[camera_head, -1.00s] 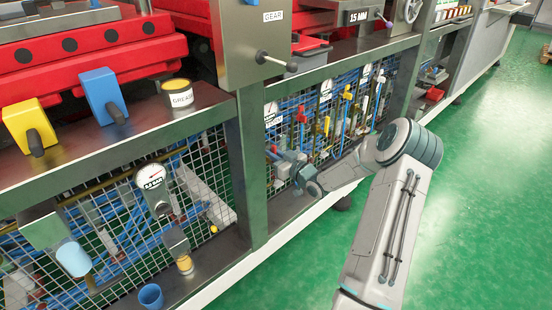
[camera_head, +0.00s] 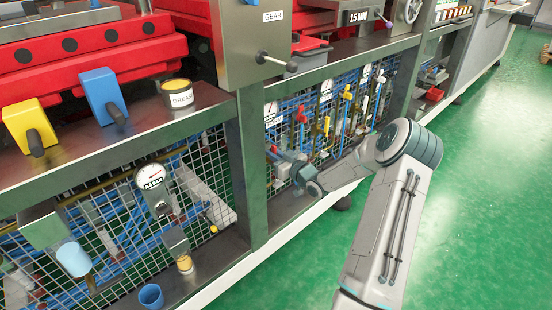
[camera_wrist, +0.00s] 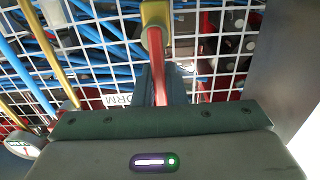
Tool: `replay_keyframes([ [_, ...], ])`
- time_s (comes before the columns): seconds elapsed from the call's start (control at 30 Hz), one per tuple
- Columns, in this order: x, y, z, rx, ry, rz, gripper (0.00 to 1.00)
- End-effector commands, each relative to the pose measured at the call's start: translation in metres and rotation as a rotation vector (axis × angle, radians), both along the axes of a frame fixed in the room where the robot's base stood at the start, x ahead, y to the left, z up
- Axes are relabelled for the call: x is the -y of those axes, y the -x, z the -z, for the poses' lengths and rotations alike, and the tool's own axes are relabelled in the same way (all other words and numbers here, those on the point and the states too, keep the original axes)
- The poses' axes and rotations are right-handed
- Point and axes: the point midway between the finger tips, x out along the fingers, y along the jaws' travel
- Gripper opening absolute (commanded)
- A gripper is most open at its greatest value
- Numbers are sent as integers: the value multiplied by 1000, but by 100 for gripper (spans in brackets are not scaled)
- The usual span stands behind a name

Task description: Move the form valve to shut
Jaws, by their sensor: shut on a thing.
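The form valve shows in the wrist view with a yellow body (camera_wrist: 155,13) at the top and a red lever (camera_wrist: 157,55) running down from it. My gripper (camera_wrist: 159,84) is shut on the red lever, with a finger on each side. A white label (camera_wrist: 117,100) reading "FORM", upside down, lies left of the fingers and is partly covered. In the head view my gripper (camera_head: 284,158) is low at the mesh panel, and only a bit of red shows beyond it. The rest of the form valve is hidden there.
Other valves with red (camera_head: 302,115), yellow (camera_head: 326,125) and orange (camera_head: 347,92) handles stand to the right along the wire mesh. Gauges (camera_head: 271,113) sit above them. A dark green post (camera_head: 250,170) is close on the left. Green floor (camera_head: 480,200) is open at right.

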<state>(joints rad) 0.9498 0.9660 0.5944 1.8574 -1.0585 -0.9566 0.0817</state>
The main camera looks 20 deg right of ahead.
Motion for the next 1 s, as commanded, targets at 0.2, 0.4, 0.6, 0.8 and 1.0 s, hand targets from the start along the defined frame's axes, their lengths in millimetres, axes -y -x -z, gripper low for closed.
replay_keyframes([
  [0.2, 4, -1, -2, -25, -66, 2, 0],
  [0.4, 11, -4, -1, -87, -237, 2, 0],
  [0.6, 14, -5, 2, -110, -299, 2, 0],
  [0.8, 14, -5, 2, -108, -298, 2, 0],
  [1.0, 20, -6, 3, -157, -429, 3, 0],
])
